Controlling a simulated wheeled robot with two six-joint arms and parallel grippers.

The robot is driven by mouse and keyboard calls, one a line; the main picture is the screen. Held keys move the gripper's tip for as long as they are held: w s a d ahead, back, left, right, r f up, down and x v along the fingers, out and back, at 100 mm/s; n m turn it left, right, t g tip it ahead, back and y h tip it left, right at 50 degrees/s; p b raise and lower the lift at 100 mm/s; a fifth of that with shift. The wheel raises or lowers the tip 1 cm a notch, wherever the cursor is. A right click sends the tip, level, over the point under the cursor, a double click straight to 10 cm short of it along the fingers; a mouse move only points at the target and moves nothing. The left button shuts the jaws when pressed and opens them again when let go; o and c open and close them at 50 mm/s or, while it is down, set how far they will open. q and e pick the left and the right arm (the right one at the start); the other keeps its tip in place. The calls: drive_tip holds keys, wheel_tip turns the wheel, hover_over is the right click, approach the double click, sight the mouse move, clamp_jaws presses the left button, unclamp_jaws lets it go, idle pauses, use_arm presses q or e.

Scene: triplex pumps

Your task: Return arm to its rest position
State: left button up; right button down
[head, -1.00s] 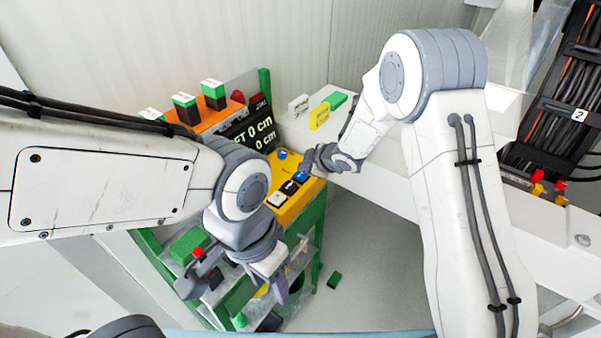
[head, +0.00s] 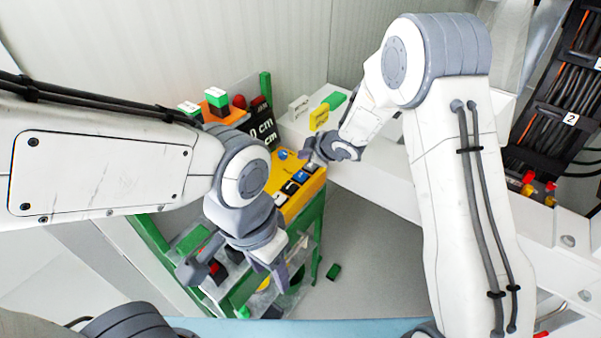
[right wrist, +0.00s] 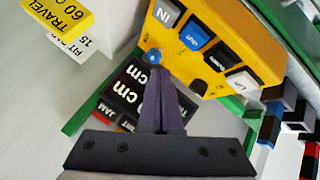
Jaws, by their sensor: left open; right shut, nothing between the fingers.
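My left gripper (head: 232,273) is open, with its fingers spread over the green rack (head: 318,240) at lower centre in the head view. I see nothing between its fingers. My right gripper (head: 308,152) is beside the upper right end of the yellow button panel (head: 306,192). In the right wrist view my right gripper (right wrist: 162,98) is shut and empty. Its fingertips are close to a blue knob (right wrist: 153,57) on the yellow panel (right wrist: 232,55); I cannot tell whether they touch. Both arms are bent and reach toward the panel.
A yellow block (head: 319,117) and a green block (head: 334,100) sit on the white ledge. A small green block (head: 333,271) lies on the floor. A cable rack (head: 560,110) stands at right.

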idle(0.5)
drive_tip(key=s+d+r+m+g+h+b, duration=0.1)
drive_tip(key=s+r+m+g, duration=0.1)
drive_tip(key=s, duration=1.1)
drive_tip(key=s+d+r+m+g+h+b, duration=0.1)
drive_tip(key=s+r+m+g+h, duration=0.1)
drive_tip(key=s, duration=1.1)
drive_tip(key=s+d+r+m+g+h+b, duration=0.1)
drive_tip(key=s+r+m+g, duration=0.2)
drive_tip(key=s, duration=1)
drive_tip(key=shift+d+r+m, duration=0.4)
drive_tip(key=shift+r+m, duration=0.4)
drive_tip(key=shift+m, duration=0.2)
drive_tip(key=shift+s, duration=0.15)
